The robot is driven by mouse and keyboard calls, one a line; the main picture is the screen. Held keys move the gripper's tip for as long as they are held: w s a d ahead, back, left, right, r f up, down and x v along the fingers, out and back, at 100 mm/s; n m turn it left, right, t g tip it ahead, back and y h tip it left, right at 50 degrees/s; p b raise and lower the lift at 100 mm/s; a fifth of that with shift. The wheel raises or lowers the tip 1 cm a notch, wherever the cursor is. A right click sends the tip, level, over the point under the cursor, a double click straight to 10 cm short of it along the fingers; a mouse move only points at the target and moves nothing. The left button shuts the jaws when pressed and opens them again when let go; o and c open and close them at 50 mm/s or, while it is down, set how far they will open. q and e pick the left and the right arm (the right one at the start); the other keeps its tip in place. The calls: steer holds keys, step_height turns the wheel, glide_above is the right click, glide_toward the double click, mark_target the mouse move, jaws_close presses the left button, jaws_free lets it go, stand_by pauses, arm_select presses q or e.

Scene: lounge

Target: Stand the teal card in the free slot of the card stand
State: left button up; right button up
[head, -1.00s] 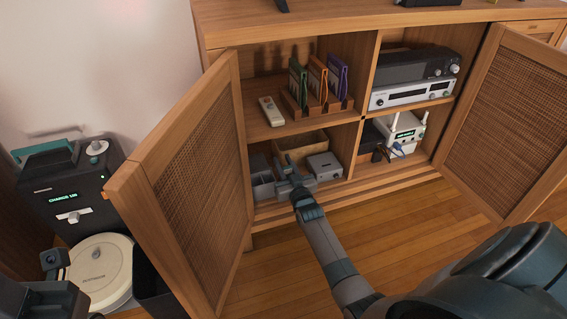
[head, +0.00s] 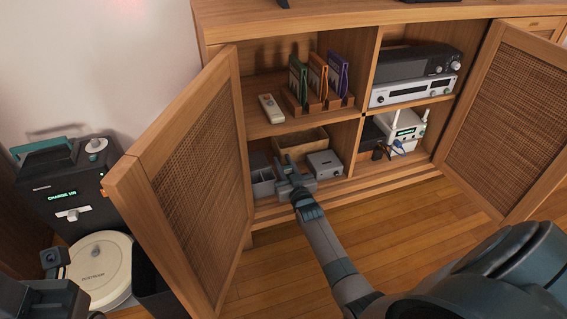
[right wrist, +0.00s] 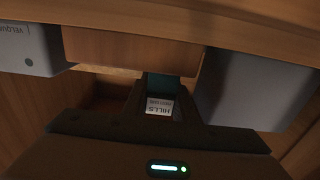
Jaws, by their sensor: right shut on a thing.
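The wooden card stand (head: 318,107) is on the upper left shelf of the cabinet. It holds a green card (head: 298,78), an orange card (head: 318,76) and a purple card (head: 338,75), all upright. I cannot make out its free slot. My right gripper (head: 284,168) is low, at the front of the compartment below the stand. In the right wrist view it is shut on the teal card (right wrist: 160,84), which has a white label and is partly hidden by the jaws. Of my left arm (head: 40,300) only dark parts show at the lower left; its jaws cannot be made out.
Around my right gripper are an open wooden box (head: 312,138), a grey bin (head: 262,180) and a small grey device (head: 325,164). A white remote (head: 271,109) lies left of the stand. The open left door (head: 195,180) and the shelf board above bound the space.

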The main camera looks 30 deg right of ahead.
mark_target(287, 175)
steer(key=shift+f+b, duration=0.6)
steer(key=shift+f, duration=0.4)
steer(key=o, duration=1.1)
steer(key=shift+s, duration=0.1)
steer(key=shift+p+v, duration=1.1)
steer(key=shift+v, duration=0.3)
steer(key=shift+p+v, duration=0.9)
steer(key=shift+v, duration=0.65)
steer(key=shift+a, duration=0.1)
